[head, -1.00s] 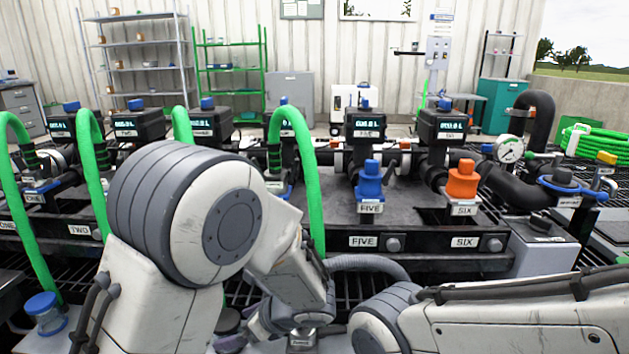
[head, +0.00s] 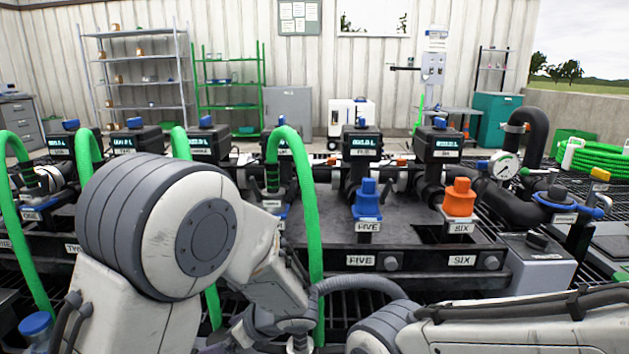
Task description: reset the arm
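My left arm (head: 160,230) fills the lower left of the head view, with its large grey joint in front of the manifold. Its forearm bends down to the bottom edge, where the wrist is cut off. My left gripper is out of the picture. My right arm (head: 520,318) lies low across the bottom right, in front of the manifold's front rail. Its far end bends down out of the picture, so my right gripper does not show either.
The manifold carries a blue fitting at FIVE (head: 367,200) and an orange fitting at SIX (head: 459,198). Green hoses arch up on the left, one (head: 310,215) just right of my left arm. A pressure gauge (head: 503,165) and black pipe stand at the right.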

